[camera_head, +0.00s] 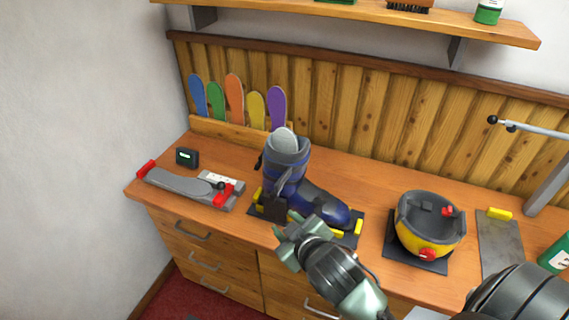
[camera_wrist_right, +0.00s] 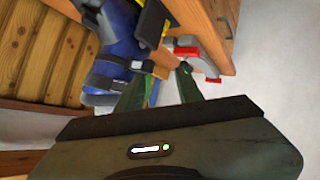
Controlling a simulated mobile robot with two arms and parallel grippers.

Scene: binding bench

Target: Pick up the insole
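A pale grey insole-shaped piece (camera_head: 284,138) sticks up out of the top of a blue ski boot (camera_head: 318,204); its lower part is hidden inside the shaft. The boot stands on a dark mat with yellow blocks. My right gripper (camera_head: 293,228) is open, in front of the boot and lower than its top, well apart from the grey piece. The right wrist view shows its two green fingers (camera_wrist_right: 158,88) spread apart with nothing clearly held, and the blue boot (camera_wrist_right: 120,35) beyond them. The grey piece cannot be made out there. My left gripper is out of view.
Several coloured insole-shaped pieces (camera_head: 234,95) stand in a wooden rack (camera_head: 235,134) at the back. A grey jig with red ends (camera_head: 182,185) and a small black device (camera_head: 187,157) lie left. A yellow-grey helmet-like pot (camera_head: 430,226) stands right. A shelf (camera_head: 370,15) hangs above.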

